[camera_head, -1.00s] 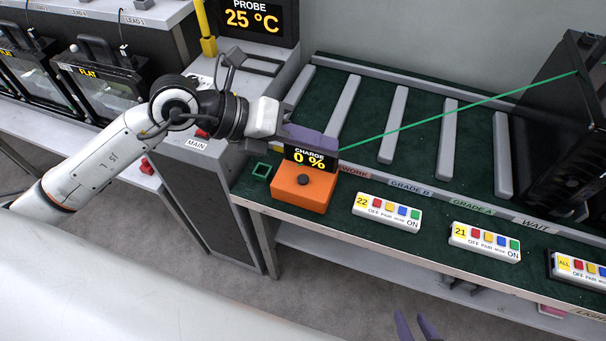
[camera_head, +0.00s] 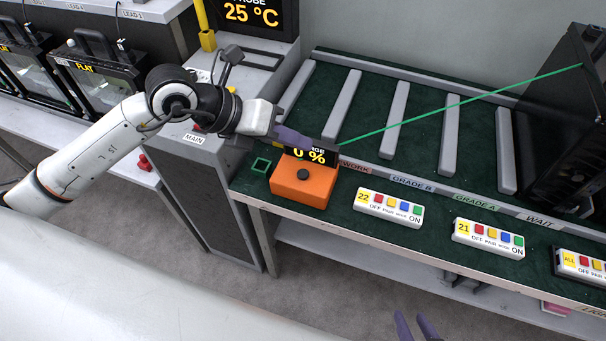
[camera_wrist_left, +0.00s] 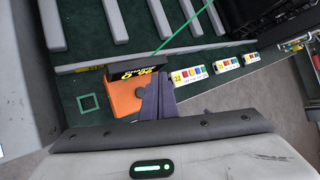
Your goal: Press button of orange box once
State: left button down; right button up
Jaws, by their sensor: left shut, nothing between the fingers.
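The orange box (camera_head: 292,192) stands at the left front of the green bench, with a round black button (camera_head: 303,174) on its top. A black display (camera_head: 325,157) behind the button reads 0 %. My left gripper (camera_head: 318,143) is shut and empty, its purple fingers in front of the upper part of the display, apart from the button in the picture.
White button panels marked 22 (camera_head: 388,208) and 21 (camera_head: 488,238) sit to the right along the bench front. Grey dividers (camera_head: 395,117) stand on the green surface behind. A green line runs from the display to a black housing (camera_head: 562,110).

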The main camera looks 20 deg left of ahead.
aim_at(303, 174)
pick_arm(q)
notch_tip(303, 174, down, 6)
jog(key=b, duration=0.4)
jog(key=shift+f, duration=0.15)
dwell(0.7)
dwell(1.0)
jog(key=shift+f+b, duration=0.4)
jog(key=shift+f, duration=0.05)
jog(key=shift+f+b, duration=0.35)
dwell(0.5)
jog(key=shift+r, duration=0.1)
jog(key=shift+r+p, duration=0.65)
jog(key=shift+r, duration=0.05)
